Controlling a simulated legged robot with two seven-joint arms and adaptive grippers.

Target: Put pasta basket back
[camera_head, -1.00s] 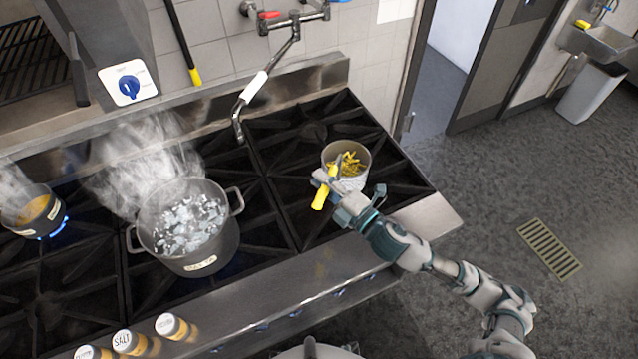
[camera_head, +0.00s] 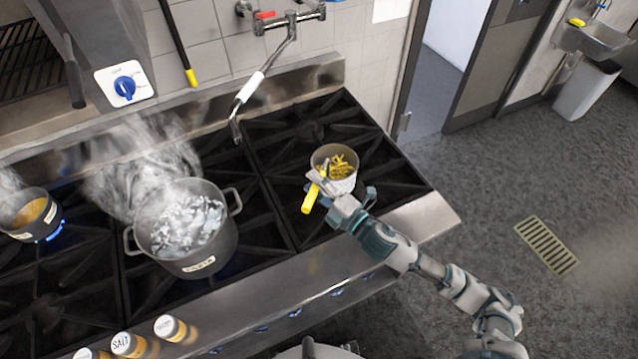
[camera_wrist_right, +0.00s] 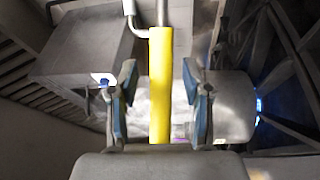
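The pasta basket (camera_head: 343,186) is a pale round basket with yellow pasta inside, at the burner grates on the right of the stove. I cannot tell whether it rests fully on the grate. Its yellow handle (camera_head: 309,198) points toward the front left. My right gripper (camera_head: 336,194) is beside the handle. In the right wrist view the yellow handle (camera_wrist_right: 160,85) stands between the two fingers, with a gap on each side, so the gripper is open around it. A large pot (camera_head: 212,257) labelled PASTA steams to the left. My left gripper is not in view.
A smaller pot (camera_head: 17,228) stands over a blue flame at far left. Several spice jars (camera_head: 127,345) line the front edge. A wall faucet (camera_head: 262,82) hangs over the back of the stove. Bare grate surrounds the basket.

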